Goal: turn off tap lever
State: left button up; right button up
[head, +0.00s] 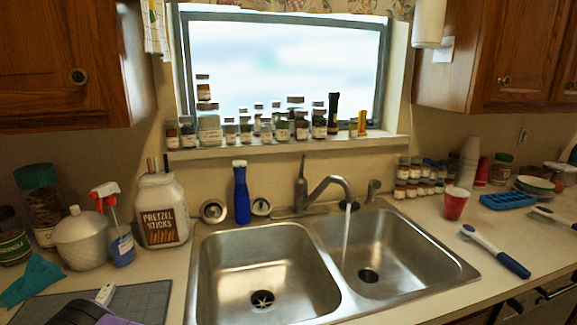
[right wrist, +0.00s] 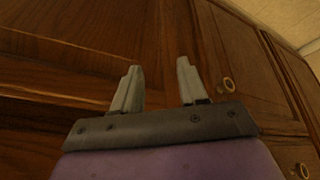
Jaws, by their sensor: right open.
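The tap (head: 328,190) stands behind the double sink, its curved spout reaching over the right basin. Its upright lever (head: 301,184) is left of the spout. A stream of water (head: 346,238) runs from the spout into the right basin. My left gripper (head: 105,295) shows partly at the bottom left edge, over a grey mat and well away from the tap; its jaw gap is not clear. My right gripper (right wrist: 158,88) is open and empty in the right wrist view, with brown wooden cabinet fronts (right wrist: 75,60) behind it. It is not in the head view.
A blue bottle (head: 241,195) stands just left of the tap. A pretzel jar (head: 160,212), spray bottle (head: 120,240) and teal cloth (head: 32,280) are on the left. A red cup (head: 455,204) and brush (head: 495,250) are on the right. Jars line the windowsill (head: 280,146).

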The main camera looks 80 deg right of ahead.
aim_at(302, 164)
jog(key=z, duration=2.05)
